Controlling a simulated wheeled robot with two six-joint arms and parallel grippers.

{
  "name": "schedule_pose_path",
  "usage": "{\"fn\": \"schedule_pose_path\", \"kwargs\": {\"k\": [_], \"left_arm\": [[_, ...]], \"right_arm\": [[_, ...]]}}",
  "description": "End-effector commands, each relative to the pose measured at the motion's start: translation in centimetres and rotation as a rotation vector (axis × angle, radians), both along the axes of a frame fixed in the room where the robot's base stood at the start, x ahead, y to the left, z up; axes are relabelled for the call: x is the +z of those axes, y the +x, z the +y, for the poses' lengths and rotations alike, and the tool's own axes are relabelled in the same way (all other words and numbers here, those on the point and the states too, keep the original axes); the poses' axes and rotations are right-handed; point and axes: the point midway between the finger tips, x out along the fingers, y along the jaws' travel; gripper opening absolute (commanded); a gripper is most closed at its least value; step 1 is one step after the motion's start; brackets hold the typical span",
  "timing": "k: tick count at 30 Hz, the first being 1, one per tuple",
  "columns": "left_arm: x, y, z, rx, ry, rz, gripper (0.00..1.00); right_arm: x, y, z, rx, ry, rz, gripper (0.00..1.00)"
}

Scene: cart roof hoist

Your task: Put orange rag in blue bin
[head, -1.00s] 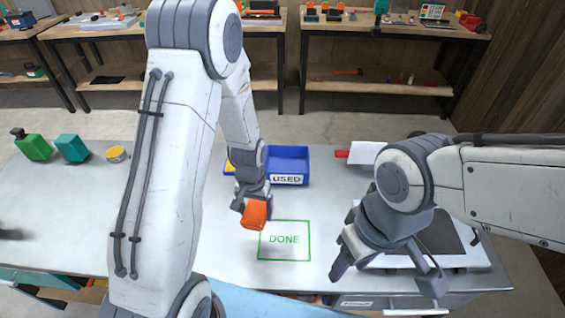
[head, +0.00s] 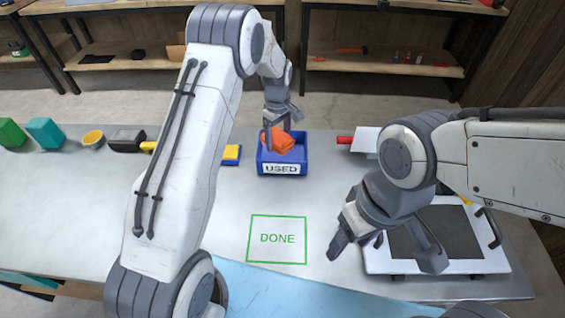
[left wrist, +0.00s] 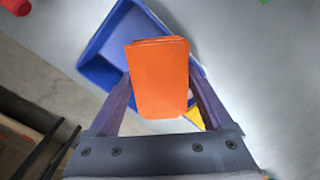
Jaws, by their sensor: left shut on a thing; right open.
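The orange rag (head: 278,141) is held by my left gripper (head: 279,128) over the blue bin (head: 283,169) labelled "USED". In the left wrist view the rag (left wrist: 158,78) sits between both fingers of my left gripper (left wrist: 160,100), with the blue bin (left wrist: 100,72) behind and below it. The rag hides part of the bin's inside, and I cannot tell whether it touches the bin. My right gripper (head: 385,250) is open and empty, over the right part of the table near a white-framed dark panel.
A green outlined "DONE" square (head: 278,239) is in front of the bin, empty. A yellow and blue sponge-like block (head: 231,154) is just left of the bin. A red-handled item (head: 345,140) is to its right. The white-framed panel (head: 437,235) lies at right.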

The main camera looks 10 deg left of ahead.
Motion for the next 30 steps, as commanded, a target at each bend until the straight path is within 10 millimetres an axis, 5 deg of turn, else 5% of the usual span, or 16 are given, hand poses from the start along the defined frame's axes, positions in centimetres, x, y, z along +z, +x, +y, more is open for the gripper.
{"fn": "schedule_pose_path", "kwargs": {"k": [4,11,18,30], "left_arm": [[-0.2,2.5,-0.4,0.184,0.0,-0.003,0.23],[-0.4,3.6,-0.5,0.306,0.001,0.002,0.23],[-4.6,3.6,-0.5,0.312,0.001,0.003,0.23],[-8.9,3.6,-0.5,0.31,0.001,0.002,0.23]], "right_arm": [[-1.4,0.0,0.0,0.0,0.0,0.0,0.62],[-1.7,0.0,0.0,0.0,0.0,0.0,0.62],[-0.7,0.0,0.0,0.0,0.0,0.0,0.62],[0.1,0.0,0.0,0.0,0.0,0.0,0.62]]}}
